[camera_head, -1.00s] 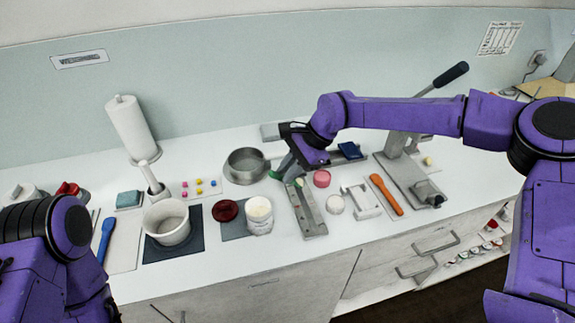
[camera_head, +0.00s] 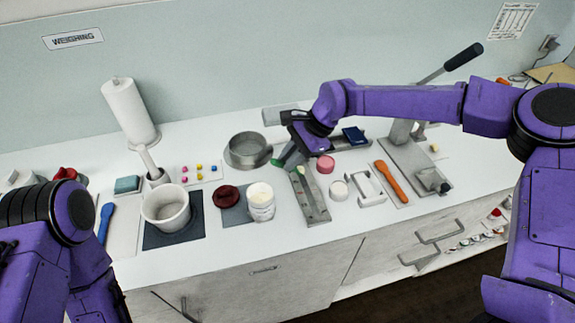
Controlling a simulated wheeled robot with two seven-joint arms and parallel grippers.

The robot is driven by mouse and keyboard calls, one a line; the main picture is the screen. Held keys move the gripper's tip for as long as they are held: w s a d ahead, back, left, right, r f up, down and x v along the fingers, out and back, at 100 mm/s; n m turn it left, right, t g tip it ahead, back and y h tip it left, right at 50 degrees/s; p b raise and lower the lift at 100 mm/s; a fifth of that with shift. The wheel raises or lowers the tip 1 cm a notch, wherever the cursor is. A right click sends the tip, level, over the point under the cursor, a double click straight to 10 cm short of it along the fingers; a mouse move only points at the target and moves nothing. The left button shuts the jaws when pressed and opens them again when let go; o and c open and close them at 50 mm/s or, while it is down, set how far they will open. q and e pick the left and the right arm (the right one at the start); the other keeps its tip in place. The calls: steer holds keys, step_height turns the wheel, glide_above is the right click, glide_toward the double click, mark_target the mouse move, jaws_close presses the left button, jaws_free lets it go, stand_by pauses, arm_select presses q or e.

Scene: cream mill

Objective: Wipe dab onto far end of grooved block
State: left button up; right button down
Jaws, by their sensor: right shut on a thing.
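The grooved block (camera_head: 313,205) is a long grey metal bar lying on the white counter, its far end just under my right gripper. A small pale yellowish dab (camera_head: 300,171) shows at that far end. My right gripper (camera_head: 294,152) is shut on a spatula (camera_head: 289,160), a grey tool with a green part at its left, tilted over the far end of the block. I cannot tell whether the tool touches the block, as the gripper hides part of it. My left arm shows at the lower left, but its gripper is out of view.
A metal ring pan (camera_head: 247,150) stands left of my right gripper. A pink lid (camera_head: 325,164) and a white lid (camera_head: 338,190) sit right of the block. A white jar (camera_head: 261,202) stands to its left. An orange spatula (camera_head: 391,184) lies farther right.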

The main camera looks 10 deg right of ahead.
steer(key=shift+f+b, duration=0.4)
steer(key=shift+f, duration=0.2)
steer(key=shift+r, duration=0.1)
stand_by(0.8)
steer(key=shift+r+p, duration=1.95)
steer(key=shift+r, duration=1)
